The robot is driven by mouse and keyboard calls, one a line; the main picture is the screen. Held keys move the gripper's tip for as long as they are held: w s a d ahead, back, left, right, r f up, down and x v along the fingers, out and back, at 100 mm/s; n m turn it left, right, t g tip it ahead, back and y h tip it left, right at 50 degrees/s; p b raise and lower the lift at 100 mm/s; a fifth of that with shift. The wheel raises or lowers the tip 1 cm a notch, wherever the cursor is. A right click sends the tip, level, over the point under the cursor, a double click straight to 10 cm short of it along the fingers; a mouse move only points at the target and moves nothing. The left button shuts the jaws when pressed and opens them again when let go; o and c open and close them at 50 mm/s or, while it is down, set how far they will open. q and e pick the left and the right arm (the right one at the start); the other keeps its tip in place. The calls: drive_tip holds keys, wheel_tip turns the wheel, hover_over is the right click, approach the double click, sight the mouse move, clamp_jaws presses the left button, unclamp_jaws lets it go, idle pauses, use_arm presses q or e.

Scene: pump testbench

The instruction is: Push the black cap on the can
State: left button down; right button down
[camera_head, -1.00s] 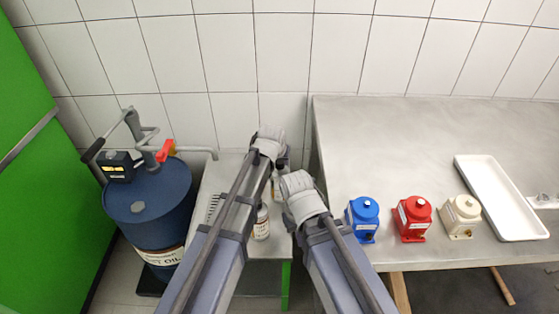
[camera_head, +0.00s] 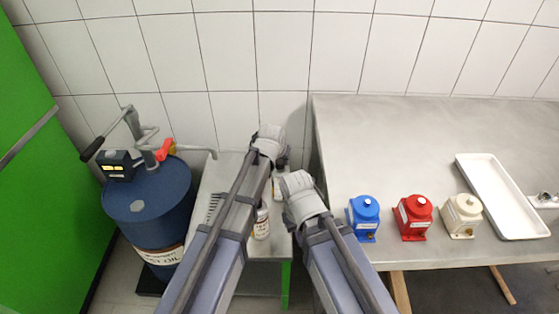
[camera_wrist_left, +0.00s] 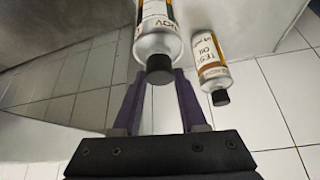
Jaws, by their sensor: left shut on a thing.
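In the left wrist view, my left gripper (camera_wrist_left: 160,85) reaches a silver can (camera_wrist_left: 157,28) from its capped end. Its two purple fingers lie on either side of the black cap (camera_wrist_left: 159,71) and are shut on it. The cap sits at the can's end; whether it is fully seated cannot be told. In the head view, my left gripper (camera_head: 276,162) is above the small table, and its fingers are mostly hidden. The can (camera_head: 279,188) shows partly between my arms. My right gripper (camera_head: 296,185) is lower and to the right, with its fingers hidden by its wrist.
A second can (camera_head: 262,222) with a label stands nearer on the small table (camera_head: 268,249); in the left wrist view it has a black cap (camera_wrist_left: 221,98). A blue drum (camera_head: 150,205) stands left. Blue, red and cream pumps and a white tray (camera_head: 500,198) are on the right bench.

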use_arm(q)
drive_tip(key=shift+f, duration=0.15)
idle(0.7)
unclamp_jaws()
idle(0.4)
drive_tip(key=shift+r+p, duration=1.15)
drive_tip(key=shift+r, duration=0.2)
idle(0.8)
drive_tip(key=shift+r+p, duration=2.25)
drive_tip(key=shift+f, duration=0.1)
